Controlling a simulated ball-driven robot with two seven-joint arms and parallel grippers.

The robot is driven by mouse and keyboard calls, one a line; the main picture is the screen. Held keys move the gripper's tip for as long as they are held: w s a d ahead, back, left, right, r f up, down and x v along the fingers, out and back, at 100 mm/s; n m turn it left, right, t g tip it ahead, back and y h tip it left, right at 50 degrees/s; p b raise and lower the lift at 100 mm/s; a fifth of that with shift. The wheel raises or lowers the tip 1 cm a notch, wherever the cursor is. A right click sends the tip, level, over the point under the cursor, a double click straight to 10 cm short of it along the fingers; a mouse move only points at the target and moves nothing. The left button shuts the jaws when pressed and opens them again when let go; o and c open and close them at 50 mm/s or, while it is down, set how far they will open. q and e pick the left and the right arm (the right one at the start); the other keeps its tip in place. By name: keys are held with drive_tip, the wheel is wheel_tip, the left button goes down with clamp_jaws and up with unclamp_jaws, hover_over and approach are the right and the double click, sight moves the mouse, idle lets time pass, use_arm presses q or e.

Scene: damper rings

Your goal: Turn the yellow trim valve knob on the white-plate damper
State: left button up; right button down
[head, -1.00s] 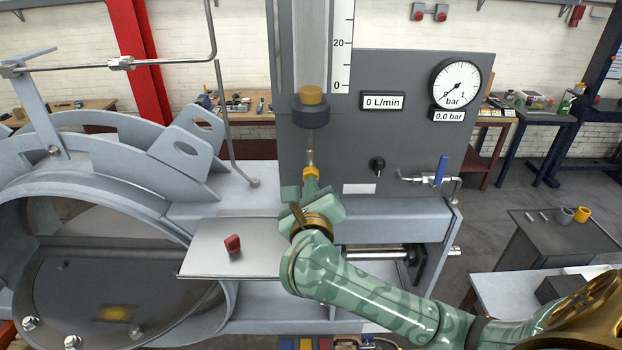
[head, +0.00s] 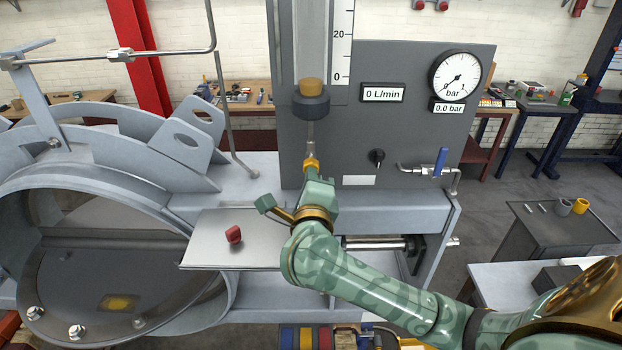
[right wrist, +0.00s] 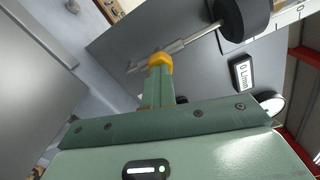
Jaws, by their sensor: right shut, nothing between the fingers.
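The yellow trim valve knob (head: 311,164) sits at the lower end of a thin metal stem under the flow tube on the grey panel. My right gripper (head: 313,176) is just below it in the head view, with its tips at the knob. In the right wrist view the yellow knob (right wrist: 159,60) shows right at the end of the closed green fingers (right wrist: 158,78). The fingers are shut with nothing between them. I cannot tell whether they touch the knob. A small white plate (head: 359,180) is on the panel to the right. My left gripper is not in view.
A blue-handled valve (head: 440,162), a black knob (head: 377,157) and a gauge (head: 455,76) reading near zero are on the panel. The display (head: 383,92) reads 0 L/min. A red piece (head: 233,234) lies on a metal tray (head: 205,252). The large damper ring (head: 110,170) stands at left.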

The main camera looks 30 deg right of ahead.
drive_tip(key=n, duration=0.4)
drive_tip(key=shift+n, duration=0.3)
drive_tip(key=n, duration=0.4)
drive_tip(key=shift+n, duration=0.3)
drive_tip(key=c, duration=1.7)
unclamp_jaws()
drive_tip(key=shift+s+a, duration=0.1)
drive_tip(key=shift+s, duration=0.05)
drive_tip(key=shift+v, duration=0.85)
